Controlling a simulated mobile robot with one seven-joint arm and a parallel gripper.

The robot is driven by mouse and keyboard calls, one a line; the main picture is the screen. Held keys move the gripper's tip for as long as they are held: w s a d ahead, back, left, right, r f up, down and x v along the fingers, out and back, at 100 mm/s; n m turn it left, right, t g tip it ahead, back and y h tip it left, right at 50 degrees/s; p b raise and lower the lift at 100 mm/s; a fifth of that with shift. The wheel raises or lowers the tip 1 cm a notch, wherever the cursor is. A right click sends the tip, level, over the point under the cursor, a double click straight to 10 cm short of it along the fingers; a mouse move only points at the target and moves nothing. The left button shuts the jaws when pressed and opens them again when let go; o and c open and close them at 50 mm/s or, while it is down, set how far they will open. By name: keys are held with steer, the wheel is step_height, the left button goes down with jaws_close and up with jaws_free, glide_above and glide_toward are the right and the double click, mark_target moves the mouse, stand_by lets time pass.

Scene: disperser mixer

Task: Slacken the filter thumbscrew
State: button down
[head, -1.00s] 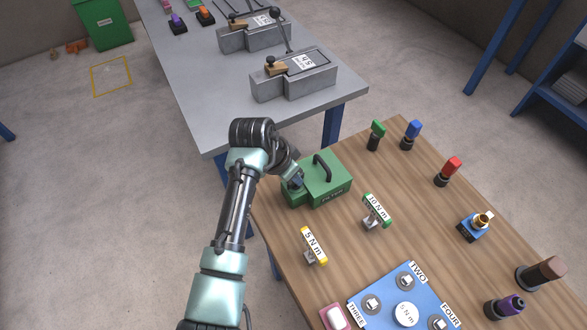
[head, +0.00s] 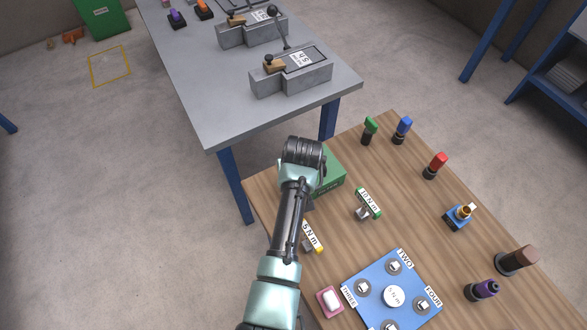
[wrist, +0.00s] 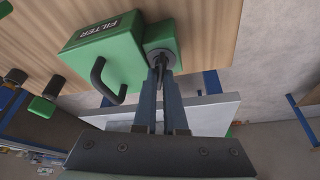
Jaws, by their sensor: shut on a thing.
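The green filter box (head: 330,180) stands at the left end of the wooden table in the head view, partly covered by my arm. In the wrist view the same box (wrist: 100,60) shows its FILTER label and black handle (wrist: 100,80). My gripper (wrist: 161,78) is shut on the thumbscrew, whose sides are mostly hidden between the fingers. In the head view my arm hides the gripper and the thumbscrew.
A yellow 5 N m key (head: 312,237) and a green 10 N m key (head: 368,203) stand close to my arm. A blue plate (head: 372,270) with several screws lies nearer. Green, blue and red-topped items line the far edge. A grey table (head: 215,115) is behind.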

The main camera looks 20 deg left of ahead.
steer(key=shift+w+d+n+g+y+b, duration=0.1)
steer(key=shift+n+g+y+b, duration=0.4)
steer(key=shift+n, duration=1.7)
steer(key=c, duration=1)
jaws_free()
steer(key=v, duration=1.3)
steer(key=shift+w, duration=0.15)
